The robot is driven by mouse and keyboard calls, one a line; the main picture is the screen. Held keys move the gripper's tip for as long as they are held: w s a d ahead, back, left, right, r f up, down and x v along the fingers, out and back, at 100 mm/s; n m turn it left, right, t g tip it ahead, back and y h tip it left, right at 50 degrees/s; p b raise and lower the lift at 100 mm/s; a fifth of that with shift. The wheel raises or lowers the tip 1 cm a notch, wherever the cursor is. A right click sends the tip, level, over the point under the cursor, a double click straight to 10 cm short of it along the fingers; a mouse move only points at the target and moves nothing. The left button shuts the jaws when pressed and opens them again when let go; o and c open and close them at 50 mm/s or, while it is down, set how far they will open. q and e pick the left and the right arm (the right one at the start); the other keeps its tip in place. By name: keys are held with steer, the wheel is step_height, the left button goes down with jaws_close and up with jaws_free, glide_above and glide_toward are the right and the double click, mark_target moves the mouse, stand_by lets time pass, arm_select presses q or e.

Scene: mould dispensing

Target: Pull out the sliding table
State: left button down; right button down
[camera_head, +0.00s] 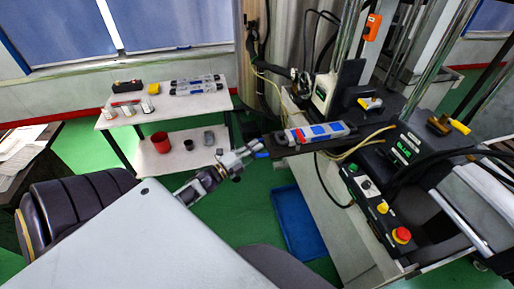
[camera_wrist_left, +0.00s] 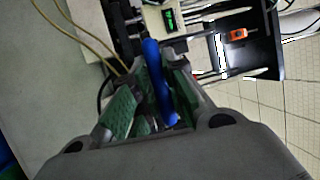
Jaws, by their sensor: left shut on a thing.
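The sliding table (camera_head: 284,149) is a dark flat plate that juts out to the left from the machine. A grey and blue mould block (camera_head: 332,130) with a red part lies on it. A blue handle (camera_head: 262,154) is at the plate's left end. My left gripper (camera_head: 252,150) reaches up from the lower left and is shut on the blue handle. In the left wrist view the blue handle (camera_wrist_left: 158,85) is a long bar between the green-padded fingers (camera_wrist_left: 152,98), which partly hide it. My right gripper is not in view.
A white side table (camera_head: 215,104) at the back left holds several small parts and another mould block. A red cup (camera_head: 161,142) stands on its lower shelf. A blue tray (camera_head: 299,222) lies on the green floor below the plate. The machine's control panel (camera_head: 385,205) is at the right.

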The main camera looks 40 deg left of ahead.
arm_select(q)
steer(key=shift+a, duration=0.1)
steer(key=c, duration=1.5)
jaws_free()
steer(key=shift+o, duration=0.2)
steer(key=v, duration=1.2)
steer(key=shift+r, duration=0.1)
